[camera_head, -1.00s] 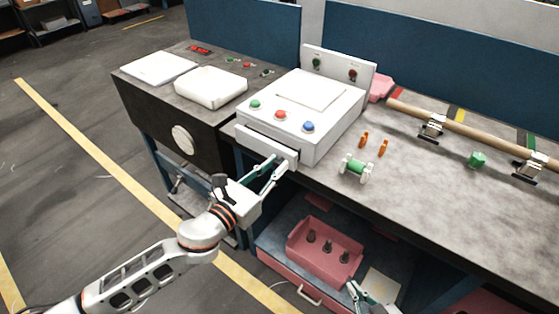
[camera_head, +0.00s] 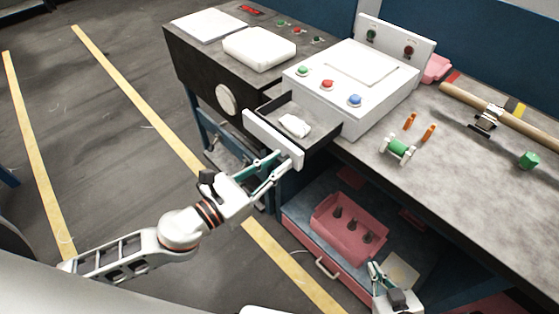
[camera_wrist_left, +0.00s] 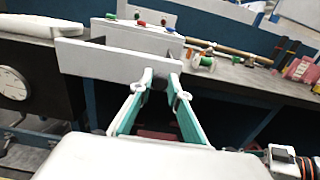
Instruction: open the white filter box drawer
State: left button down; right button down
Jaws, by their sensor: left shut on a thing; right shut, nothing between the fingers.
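The white filter box (camera_head: 335,85), with coloured buttons on top, stands on the grey bench. Its drawer (camera_head: 262,131) is pulled out at the front, showing a dark inside with a white object (camera_head: 294,125) in it. The drawer's white front also shows in the left wrist view (camera_wrist_left: 100,62). My left gripper (camera_head: 277,164) is shut at the drawer front; its fingertips (camera_wrist_left: 161,78) meet at the handle, which they mostly hide. My right gripper (camera_head: 375,270) is shut and empty, low in front of the bench beside the pink bin.
A pink bin (camera_head: 322,224) with dark pegs sits on the lower shelf. A green spool (camera_head: 399,147), orange pieces (camera_head: 410,121) and a wooden rod (camera_head: 465,98) lie on the bench. A white case (camera_head: 260,48) is on the dark unit at left. Floor before the drawer is clear.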

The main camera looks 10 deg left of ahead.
pick_arm(q)
jog(key=c, duration=1.9)
grip_release()
jog(key=v, duration=1.2)
